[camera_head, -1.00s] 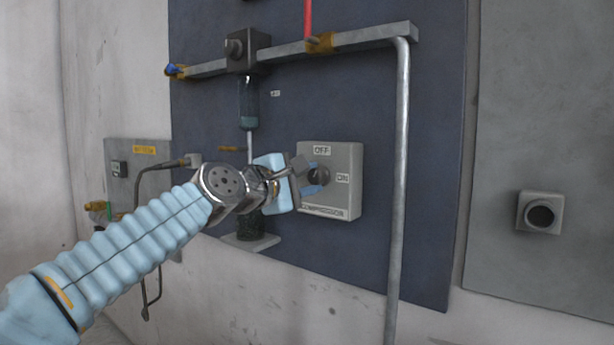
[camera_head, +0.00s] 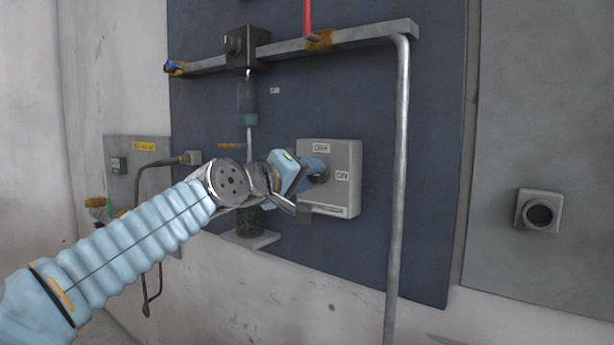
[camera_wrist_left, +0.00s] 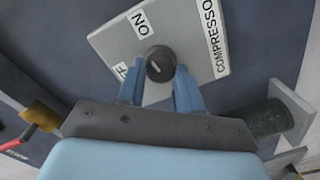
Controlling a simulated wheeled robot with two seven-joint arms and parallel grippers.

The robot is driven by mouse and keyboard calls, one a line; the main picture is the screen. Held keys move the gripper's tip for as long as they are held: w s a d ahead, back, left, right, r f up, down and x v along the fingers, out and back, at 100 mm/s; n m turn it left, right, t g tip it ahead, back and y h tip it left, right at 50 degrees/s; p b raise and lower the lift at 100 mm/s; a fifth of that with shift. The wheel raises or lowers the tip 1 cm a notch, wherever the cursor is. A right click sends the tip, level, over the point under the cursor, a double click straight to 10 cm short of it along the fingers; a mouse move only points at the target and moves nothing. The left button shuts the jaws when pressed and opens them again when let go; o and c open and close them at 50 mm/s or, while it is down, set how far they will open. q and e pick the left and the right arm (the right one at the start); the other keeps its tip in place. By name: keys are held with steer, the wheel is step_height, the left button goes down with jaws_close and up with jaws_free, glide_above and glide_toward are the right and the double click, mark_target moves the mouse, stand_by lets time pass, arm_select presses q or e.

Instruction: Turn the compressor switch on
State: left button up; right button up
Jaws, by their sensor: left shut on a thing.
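The compressor switch is a grey box (camera_head: 343,196) with OFF at its top, ON at its right and a dark round knob (camera_head: 323,176) in the middle. My left gripper (camera_head: 314,171) is at the knob, rolled over and partly hiding it in the head view. In the left wrist view the knob (camera_wrist_left: 160,64) sits between the tips of the two blue fingers (camera_wrist_left: 160,88), shut on it. ON shows at upper left there, and OFF is partly hidden by a finger. The knob's exact pointing is hard to read. My right gripper is not in view.
A grey pipe (camera_head: 401,150) runs down to the right of the box. A valve block (camera_head: 246,47) and a glass cylinder (camera_head: 247,102) are above left. A small panel with a cable (camera_head: 137,167) is at the left. A grey socket box (camera_head: 539,212) is at the far right.

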arm_select(q)
steer(key=shift+f+m, duration=0.1)
steer(key=shift+m, duration=0.7)
steer(key=o, duration=1)
steer(key=shift+o, duration=0.2)
steer(key=b+v, duration=0.3)
steer(key=v, duration=1)
steer(key=shift+s+a+b, duration=0.25)
steer(key=shift+s+b, duration=0.1)
steer(key=shift+b, duration=0.05)
